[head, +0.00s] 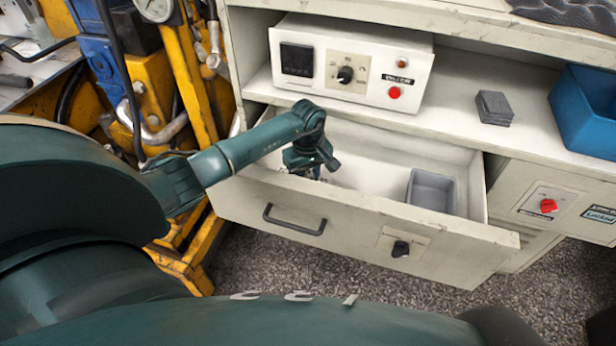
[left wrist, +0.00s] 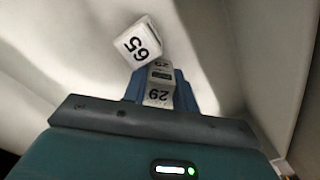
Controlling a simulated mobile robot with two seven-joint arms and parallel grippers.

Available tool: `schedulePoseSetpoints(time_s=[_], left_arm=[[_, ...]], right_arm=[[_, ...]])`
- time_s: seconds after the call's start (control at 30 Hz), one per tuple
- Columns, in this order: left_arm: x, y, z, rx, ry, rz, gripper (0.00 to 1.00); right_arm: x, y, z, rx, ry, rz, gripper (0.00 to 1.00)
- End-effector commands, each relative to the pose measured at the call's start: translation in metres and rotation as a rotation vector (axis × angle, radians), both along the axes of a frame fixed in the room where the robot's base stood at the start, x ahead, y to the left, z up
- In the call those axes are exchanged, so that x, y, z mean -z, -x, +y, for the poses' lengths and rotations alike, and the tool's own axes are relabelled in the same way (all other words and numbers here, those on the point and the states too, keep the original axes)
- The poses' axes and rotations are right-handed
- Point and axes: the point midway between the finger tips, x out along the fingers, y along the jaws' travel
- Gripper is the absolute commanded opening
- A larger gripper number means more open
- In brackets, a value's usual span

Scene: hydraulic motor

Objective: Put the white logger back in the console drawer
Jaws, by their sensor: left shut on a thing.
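The console drawer (head: 345,219) is pulled open under the worktop. My left gripper (head: 312,172) reaches down into its left part. In the left wrist view, the blue fingers of my left gripper (left wrist: 160,80) are shut on a small white block, the logger (left wrist: 158,94), with dark digits that look like 29. A second white block (left wrist: 137,45) marked 65 lies tilted just beyond the fingertips, close to the held one. Whether the held block touches the drawer floor I cannot tell. In the head view the arm mostly hides both blocks. My right gripper is not in view.
A grey open box (head: 431,190) sits in the drawer's right part; the floor between is clear. A white control box (head: 350,62) stands on the shelf above, with a grey block stack (head: 494,108) and a blue bin (head: 585,108). Yellow machinery (head: 190,75) is at left.

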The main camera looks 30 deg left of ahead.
Motion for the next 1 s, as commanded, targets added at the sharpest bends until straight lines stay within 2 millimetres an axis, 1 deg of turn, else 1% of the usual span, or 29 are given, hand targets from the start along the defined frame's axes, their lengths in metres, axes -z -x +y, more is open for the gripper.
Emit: schedulePoseSetpoints(time_s=[0.1, 0.23, 0.27, 0.5, 0.7, 0.8, 0.87, 0.97, 1.0], left_arm=[[-0.001, 0.0, 0.0, 0.0, 0.0, -0.001, 0.01], [0.004, -0.001, 0.001, 0.001, -0.001, -0.002, 0.01], [0.003, -0.001, 0.0, 0.001, -0.001, -0.002, 0.29], [0.002, 0.0, 0.0, 0.001, -0.001, -0.001, 0.49], [0.002, 0.0, 0.0, 0.001, -0.001, -0.001, 0.49], [-0.001, 0.0, 0.0, 0.0, 0.0, 0.0, 0.49], [-0.006, -0.001, 0.0, 0.0, 0.0, -0.001, 0.49], [-0.022, -0.002, 0.001, 0.001, -0.003, -0.005, 0.49], [-0.031, -0.001, 0.001, 0.002, -0.002, -0.005, 0.49]], right_arm=[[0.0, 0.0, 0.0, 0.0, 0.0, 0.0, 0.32], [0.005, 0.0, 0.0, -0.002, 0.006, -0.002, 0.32], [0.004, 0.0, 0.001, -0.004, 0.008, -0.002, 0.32], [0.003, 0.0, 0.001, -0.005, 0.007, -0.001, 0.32], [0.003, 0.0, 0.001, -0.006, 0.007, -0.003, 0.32], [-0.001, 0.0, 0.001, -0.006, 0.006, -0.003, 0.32], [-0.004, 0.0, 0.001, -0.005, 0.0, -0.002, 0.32], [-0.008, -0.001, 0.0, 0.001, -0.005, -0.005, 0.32], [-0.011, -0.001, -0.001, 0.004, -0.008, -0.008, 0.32]])
